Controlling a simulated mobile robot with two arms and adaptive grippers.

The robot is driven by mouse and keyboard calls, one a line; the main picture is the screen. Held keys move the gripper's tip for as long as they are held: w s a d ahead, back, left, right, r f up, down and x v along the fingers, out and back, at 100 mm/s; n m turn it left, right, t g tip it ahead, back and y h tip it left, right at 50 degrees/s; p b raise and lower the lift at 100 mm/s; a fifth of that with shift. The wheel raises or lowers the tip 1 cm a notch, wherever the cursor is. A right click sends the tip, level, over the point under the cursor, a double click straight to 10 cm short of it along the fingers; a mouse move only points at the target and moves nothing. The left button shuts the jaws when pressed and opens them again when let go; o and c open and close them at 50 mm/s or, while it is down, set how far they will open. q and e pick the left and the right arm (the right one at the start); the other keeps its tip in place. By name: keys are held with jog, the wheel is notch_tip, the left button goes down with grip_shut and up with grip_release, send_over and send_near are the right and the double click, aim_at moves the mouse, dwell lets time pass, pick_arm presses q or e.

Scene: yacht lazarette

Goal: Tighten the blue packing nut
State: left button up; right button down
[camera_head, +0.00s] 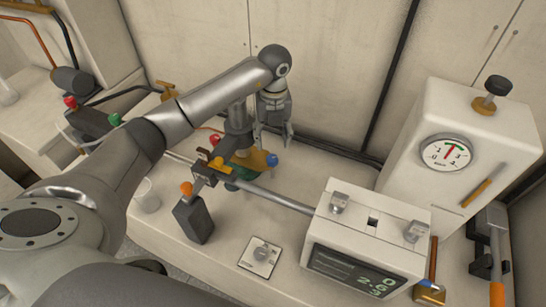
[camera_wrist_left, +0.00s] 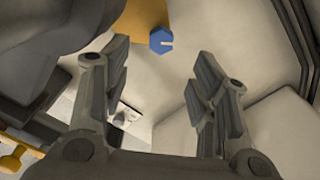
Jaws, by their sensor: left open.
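The blue packing nut (camera_head: 272,160) sits on an orange-brown fitting (camera_head: 254,163) beside a steel shaft. It also shows in the left wrist view as a blue hexagon (camera_wrist_left: 160,42) with a small pale mark on one face, next to an orange-yellow surface. My left gripper (camera_head: 275,138) is open and empty, with its fingers pointing down just above and behind the nut. In the left wrist view the nut lies beyond the fingertips (camera_wrist_left: 158,75), roughly centred between them, and the fingers are apart from it. My right gripper does not show.
A steel shaft (camera_head: 270,196) runs to a white box with a display (camera_head: 352,268). A gauge cabinet (camera_head: 450,130) stands at the right. A dark block with an orange knob (camera_head: 194,220) stands in front. The wall is close behind the nut.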

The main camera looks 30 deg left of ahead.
aim_at(272, 158)
pick_arm(q)
notch_tip(272, 158, down, 9)
jog(key=shift+r+p, duration=0.2)
jog(key=shift+p, duration=0.4)
jog(key=c, duration=1)
